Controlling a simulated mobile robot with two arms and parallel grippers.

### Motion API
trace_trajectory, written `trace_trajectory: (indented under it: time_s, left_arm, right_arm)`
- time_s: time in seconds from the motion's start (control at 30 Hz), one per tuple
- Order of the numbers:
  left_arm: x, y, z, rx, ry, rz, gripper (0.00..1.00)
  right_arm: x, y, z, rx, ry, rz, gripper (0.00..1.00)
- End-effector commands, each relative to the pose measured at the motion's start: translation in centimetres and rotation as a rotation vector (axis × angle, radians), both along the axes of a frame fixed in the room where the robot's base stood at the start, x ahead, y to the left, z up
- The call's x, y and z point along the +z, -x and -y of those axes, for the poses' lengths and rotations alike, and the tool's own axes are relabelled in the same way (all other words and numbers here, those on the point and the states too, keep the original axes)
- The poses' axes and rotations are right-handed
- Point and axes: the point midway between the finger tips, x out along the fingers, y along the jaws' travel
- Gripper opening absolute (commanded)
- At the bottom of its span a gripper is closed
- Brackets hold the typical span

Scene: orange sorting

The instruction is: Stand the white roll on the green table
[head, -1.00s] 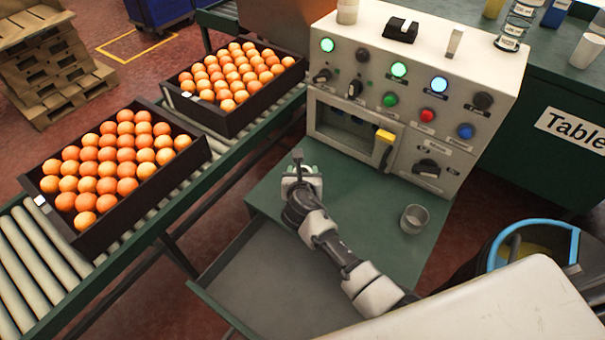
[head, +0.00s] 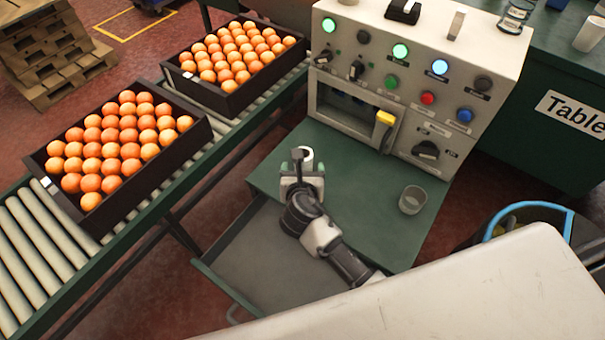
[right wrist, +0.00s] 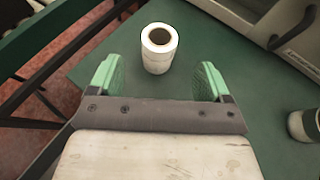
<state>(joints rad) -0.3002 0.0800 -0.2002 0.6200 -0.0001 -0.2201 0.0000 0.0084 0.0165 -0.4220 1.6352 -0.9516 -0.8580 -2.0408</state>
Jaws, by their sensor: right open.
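The white roll (right wrist: 158,50) stands upright on the green table (right wrist: 205,150), its round hole facing up. In the head view the roll (head: 307,155) is partly hidden behind my right gripper (head: 301,165). In the right wrist view my right gripper (right wrist: 156,80) is open, with its green fingers apart. The roll is just beyond the fingertips, roughly centred between them and not held. In the head view the green table (head: 362,180) is beneath the roll and the gripper. My left gripper is not in view.
A grey cup (head: 412,200) stands on the table's right side. The control panel box (head: 400,90) rises at the table's back. An open drawer (head: 245,270) juts out at the front. Orange crates (head: 190,135) sit on the roller conveyor (head: 40,250) at left.

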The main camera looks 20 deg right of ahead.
Motion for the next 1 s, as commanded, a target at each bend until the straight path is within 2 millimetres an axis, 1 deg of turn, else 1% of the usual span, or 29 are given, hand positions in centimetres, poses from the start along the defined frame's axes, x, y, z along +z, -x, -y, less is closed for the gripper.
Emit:
trace_trajectory:
  time_s: [0.03, 0.1, 0.23, 0.4, 0.83, 0.93, 1.0]
  left_arm:
    - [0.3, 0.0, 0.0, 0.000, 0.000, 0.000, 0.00]
    - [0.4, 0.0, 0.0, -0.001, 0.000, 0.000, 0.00]
    - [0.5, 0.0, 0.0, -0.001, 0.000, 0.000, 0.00]
    - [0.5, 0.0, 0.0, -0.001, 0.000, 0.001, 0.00]
    - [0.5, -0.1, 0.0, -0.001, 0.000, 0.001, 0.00]
    - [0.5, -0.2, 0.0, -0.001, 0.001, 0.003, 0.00]
    - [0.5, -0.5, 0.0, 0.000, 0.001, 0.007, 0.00]
  right_arm:
    - [0.5, 0.9, -0.3, 0.001, -0.002, 0.000, 0.79]
    - [0.8, 1.8, -0.6, 0.001, 0.000, 0.000, 0.79]
    - [1.3, 2.9, -0.9, 0.001, 0.001, 0.001, 0.79]
    - [1.4, 3.3, -1.0, 0.000, 0.001, 0.000, 0.79]
    - [1.4, 3.2, -1.0, -0.001, -0.002, 0.000, 0.79]
    - [0.8, 3.7, -0.7, -0.032, -0.063, -0.008, 0.79]
    - [-0.2, 4.5, 0.0, -0.093, -0.176, -0.019, 0.79]
